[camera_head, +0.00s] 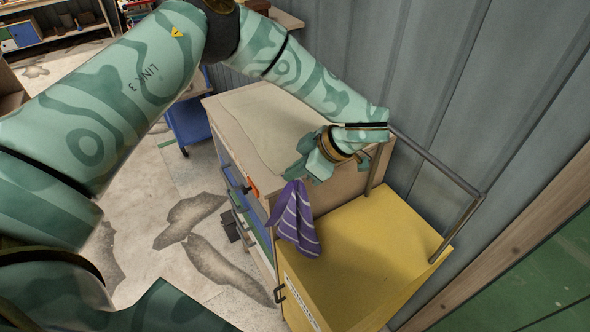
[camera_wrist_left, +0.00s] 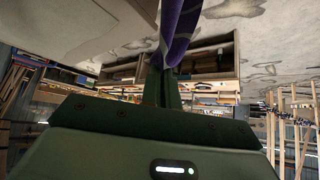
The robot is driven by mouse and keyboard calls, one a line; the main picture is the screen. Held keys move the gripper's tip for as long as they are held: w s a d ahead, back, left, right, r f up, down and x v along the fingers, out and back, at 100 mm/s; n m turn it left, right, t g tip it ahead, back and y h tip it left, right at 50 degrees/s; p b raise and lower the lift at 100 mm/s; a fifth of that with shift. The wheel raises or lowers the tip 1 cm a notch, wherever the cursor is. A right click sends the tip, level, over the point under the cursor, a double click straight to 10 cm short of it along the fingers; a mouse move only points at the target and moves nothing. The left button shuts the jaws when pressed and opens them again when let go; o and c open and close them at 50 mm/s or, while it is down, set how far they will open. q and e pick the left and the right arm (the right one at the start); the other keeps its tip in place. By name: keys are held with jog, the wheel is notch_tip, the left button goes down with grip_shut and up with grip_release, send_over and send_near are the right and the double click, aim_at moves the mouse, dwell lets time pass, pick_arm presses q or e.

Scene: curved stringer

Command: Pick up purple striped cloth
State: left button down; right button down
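The purple striped cloth (camera_head: 297,222) hangs down from my left gripper (camera_head: 291,178) in the head view. Its lower end is in front of the yellow cabinet's left front edge. In the left wrist view, the fingers (camera_wrist_left: 162,85) are close together and the cloth (camera_wrist_left: 180,30) extends from their tips. My left gripper is shut on the cloth. My right gripper is not in view.
A yellow-topped cabinet (camera_head: 365,250) with a metal rail (camera_head: 440,165) stands at the right. A wooden-topped drawer cabinet (camera_head: 255,120) adjoins it under my left forearm. A grey corrugated wall (camera_head: 440,70) is close behind. Stained floor (camera_head: 195,235) is open at the left.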

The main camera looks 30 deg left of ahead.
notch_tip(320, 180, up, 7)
jog(key=p, duration=0.5)
jog(key=shift+p, duration=0.4)
